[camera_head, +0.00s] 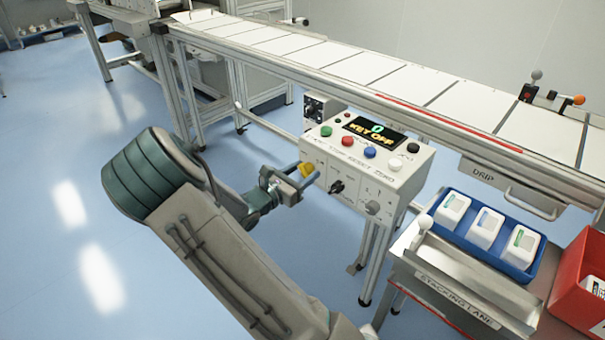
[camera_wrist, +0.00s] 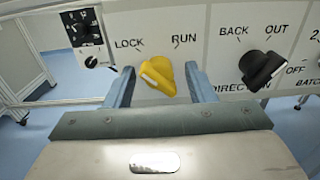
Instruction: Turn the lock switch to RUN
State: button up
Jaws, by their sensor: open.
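The lock switch is a yellow knob on the front face of a white control box (camera_head: 340,165). In the wrist view the yellow knob (camera_wrist: 160,74) sits below and between the printed words LOCK and RUN. My gripper (camera_wrist: 160,76) is open, one blue finger on each side of the knob. Whether either finger touches it I cannot tell. In the head view my gripper (camera_head: 299,184) is at the box's left front, by the yellow knob (camera_head: 307,171).
The box's display (camera_head: 370,131) reads KEY OFF. A black DIRECTION knob (camera_wrist: 262,70) is right of the yellow one. Coloured buttons are on the box's top. A conveyor (camera_head: 330,62) runs behind; a blue tray (camera_head: 460,238) and red bin (camera_head: 575,290) stand at right. Floor at left is clear.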

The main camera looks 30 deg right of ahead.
jog(key=c, duration=1)
jog(key=shift+f+m, duration=0.1)
jog(key=shift+m, duration=0.2)
jog(key=m+b, duration=0.1)
jog(key=m, duration=0.1)
jog(key=m+b, duration=0.2)
jog(key=shift+f+m, duration=0.2)
jog(key=shift+m, duration=0.1)
jog(key=m+b, duration=0.4)
jog(key=shift+f+m, duration=0.1)
jog(key=shift+m, duration=0.2)
jog(key=m+b, duration=0.5)
jog(key=b, duration=0.1)
jog(key=shift+a+f+b, duration=0.1)
jog(key=shift+b, duration=0.2)
jog(key=m+b, duration=0.2)
jog(key=b, duration=0.1)
jog(key=shift+o, duration=0.3)
jog(key=shift+w+r+m+b, duration=0.1)
jog(key=shift+r+m+b, duration=0.1)
jog(key=shift+m+b, duration=0.25)
